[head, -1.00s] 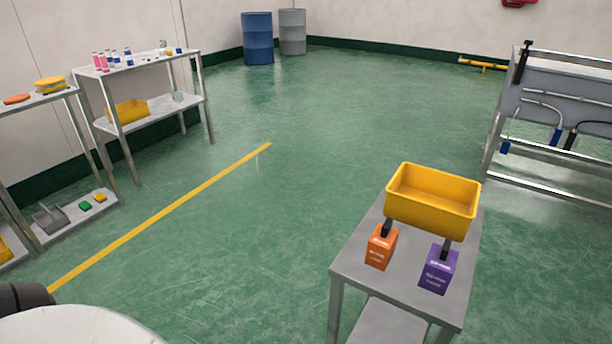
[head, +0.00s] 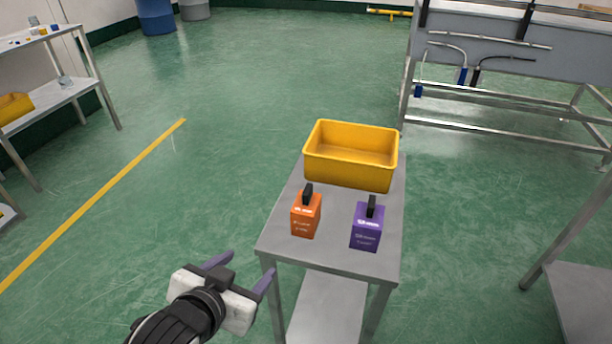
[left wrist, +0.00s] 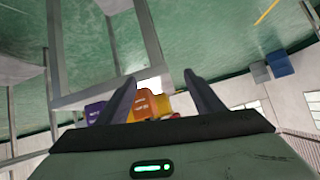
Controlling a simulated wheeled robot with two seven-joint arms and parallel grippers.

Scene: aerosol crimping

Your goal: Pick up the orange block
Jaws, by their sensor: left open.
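The orange block (head: 305,215) stands upright on the small grey table (head: 330,258), with a black handle on top. A purple block (head: 367,228) with a black handle stands to its right. My left gripper (head: 243,270) is open and empty, in front and to the left of the table, apart from the block. In the left wrist view the orange block (left wrist: 150,106) shows between the two open fingers (left wrist: 160,92), and the purple block (left wrist: 95,112) is partly hidden behind the left finger. My right gripper is not in view.
A yellow bin (head: 350,155) stands behind the blocks on the same table. A grey workbench (head: 500,60) stands at the back right, and a shelf (head: 60,92) at the left. Green floor between shelf and table is clear.

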